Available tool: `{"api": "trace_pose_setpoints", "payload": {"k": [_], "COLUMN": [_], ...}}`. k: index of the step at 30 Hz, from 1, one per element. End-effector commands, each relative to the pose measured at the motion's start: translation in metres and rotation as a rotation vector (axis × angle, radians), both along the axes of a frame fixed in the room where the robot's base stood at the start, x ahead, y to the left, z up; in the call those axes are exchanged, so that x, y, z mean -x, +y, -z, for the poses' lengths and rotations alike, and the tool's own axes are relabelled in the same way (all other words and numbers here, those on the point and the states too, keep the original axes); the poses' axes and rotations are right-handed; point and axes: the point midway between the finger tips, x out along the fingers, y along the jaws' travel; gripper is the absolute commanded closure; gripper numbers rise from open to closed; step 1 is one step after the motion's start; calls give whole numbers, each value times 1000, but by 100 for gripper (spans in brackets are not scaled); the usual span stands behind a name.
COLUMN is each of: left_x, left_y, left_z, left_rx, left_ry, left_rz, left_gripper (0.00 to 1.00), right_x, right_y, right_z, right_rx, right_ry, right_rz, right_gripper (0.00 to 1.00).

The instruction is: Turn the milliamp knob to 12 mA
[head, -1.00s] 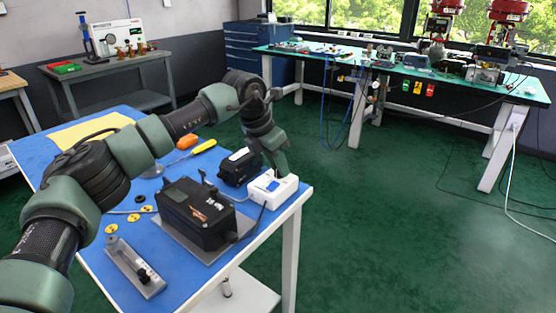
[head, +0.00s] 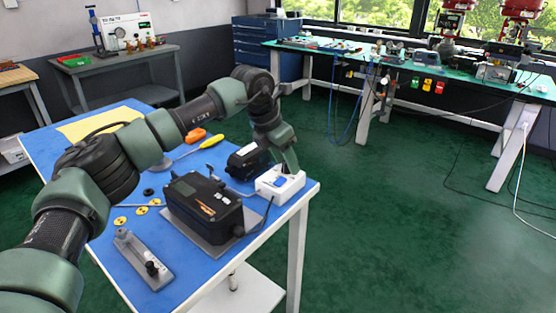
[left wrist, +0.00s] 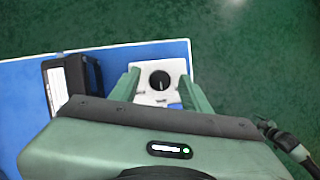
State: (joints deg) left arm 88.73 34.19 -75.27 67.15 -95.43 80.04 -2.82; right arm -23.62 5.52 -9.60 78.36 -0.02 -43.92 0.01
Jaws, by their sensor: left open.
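The white milliamp box (head: 291,186) with a blue patch sits near the right edge of the blue table. In the left wrist view its black round knob (left wrist: 160,80) shows a thin light pointer line; any scale marks are too small to read. My left gripper (head: 291,170) points down at the box. In the left wrist view my left gripper (left wrist: 160,84) is open, with one green finger on each side of the knob. I cannot tell whether the fingers touch it. In the head view the gripper hides the knob. My right gripper is not in view.
A black positioner (head: 204,207) on a grey plate stands left of the box, and a smaller black unit (head: 246,161) stands behind. A grey fixture (head: 143,259), yellow discs (head: 120,221) and a yellow screwdriver (head: 211,141) lie on the blue table (head: 190,269). Floor is free to the right.

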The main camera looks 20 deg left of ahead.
Motion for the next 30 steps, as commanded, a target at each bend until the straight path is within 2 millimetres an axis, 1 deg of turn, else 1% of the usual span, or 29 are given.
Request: {"api": "trace_pose_setpoints", "payload": {"k": [5,9,10,11,13,18,21,25,30], "left_x": [5,15,20,27,40,74,90,105,113], "left_y": [4,12,16,21,30,53,64,74,80], "left_z": [-19,-48,-47,-44,-44,-44,-44,-45,-45], "left_rx": [1,2,0,0,-1,0,0,0,1], "left_ry": [-3,-6,-2,0,-2,-1,-1,0,-1], "left_rz": [1,-1,-2,-2,-2,-1,-2,-2,-1], "left_gripper": [53,53,53,53,53,53,53,53,53], "right_x": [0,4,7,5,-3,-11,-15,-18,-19], "right_y": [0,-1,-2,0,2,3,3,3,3], "right_z": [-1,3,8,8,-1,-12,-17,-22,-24], "right_rx": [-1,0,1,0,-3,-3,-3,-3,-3], "right_ry": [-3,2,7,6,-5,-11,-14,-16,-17], "right_rz": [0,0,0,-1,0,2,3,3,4], "right_gripper": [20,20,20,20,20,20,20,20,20]}}
